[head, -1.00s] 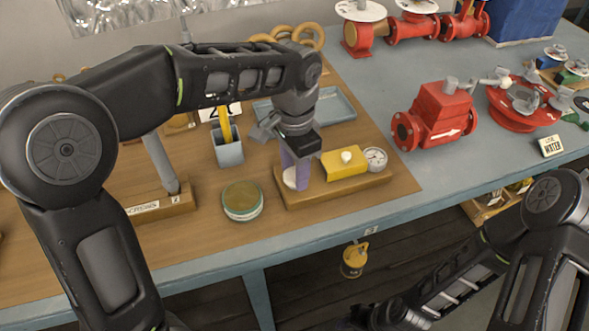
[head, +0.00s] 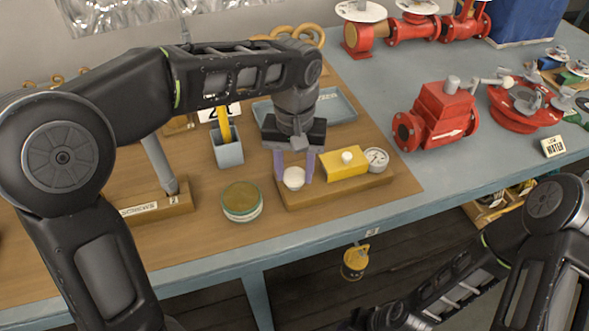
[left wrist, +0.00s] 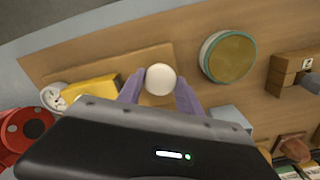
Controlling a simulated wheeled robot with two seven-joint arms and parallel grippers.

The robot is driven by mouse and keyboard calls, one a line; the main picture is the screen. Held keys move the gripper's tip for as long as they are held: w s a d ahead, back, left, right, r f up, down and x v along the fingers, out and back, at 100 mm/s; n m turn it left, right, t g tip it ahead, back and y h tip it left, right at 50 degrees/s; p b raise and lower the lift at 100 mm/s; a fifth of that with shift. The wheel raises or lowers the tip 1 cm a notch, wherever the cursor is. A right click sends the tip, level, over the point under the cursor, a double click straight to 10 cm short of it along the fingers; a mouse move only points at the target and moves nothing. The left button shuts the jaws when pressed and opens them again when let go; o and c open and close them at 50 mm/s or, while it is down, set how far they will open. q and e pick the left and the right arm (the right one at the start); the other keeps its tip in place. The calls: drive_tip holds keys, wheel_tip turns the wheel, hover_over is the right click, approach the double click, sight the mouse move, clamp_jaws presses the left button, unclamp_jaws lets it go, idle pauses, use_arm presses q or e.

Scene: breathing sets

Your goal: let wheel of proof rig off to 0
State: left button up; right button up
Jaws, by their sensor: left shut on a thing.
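The proof rig is a wooden board (head: 333,193) with a yellow block (head: 346,164), a round dial gauge (head: 376,159) and a white round wheel (head: 294,178) at its left end. The gauge reading is too small to tell. My left gripper (head: 294,168) points down over the wheel, with one purple finger on each side, shut on it. In the left wrist view the white wheel (left wrist: 160,79) sits between the fingertips, with the yellow block (left wrist: 92,88) and the gauge (left wrist: 53,97) to its left. My right arm shows at lower right; its gripper is out of frame.
A round green-rimmed tin (head: 242,201) stands left of the rig. A grey cup (head: 229,153) with a yellow tool and a blue-grey tray (head: 337,105) are behind. A red valve body (head: 438,115) stands to the right. The table's front edge is close to the rig.

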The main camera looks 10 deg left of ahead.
sight(295, 174)
use_arm(q)
drive_tip(key=shift+n, duration=0.6)
drive_tip(key=o, duration=1.4)
drive_tip(key=shift+c, duration=0.2)
drive_tip(key=shift+r, duration=0.1)
wheel_tip(295, 174, up, 4)
drive_tip(key=shift+w+r, duration=0.1)
wheel_tip(295, 174, up, 4)
drive_tip(key=shift+f+p, duration=0.2)
drive_tip(key=shift+p, duration=0.4)
drive_tip(key=shift+f, duration=0.1)
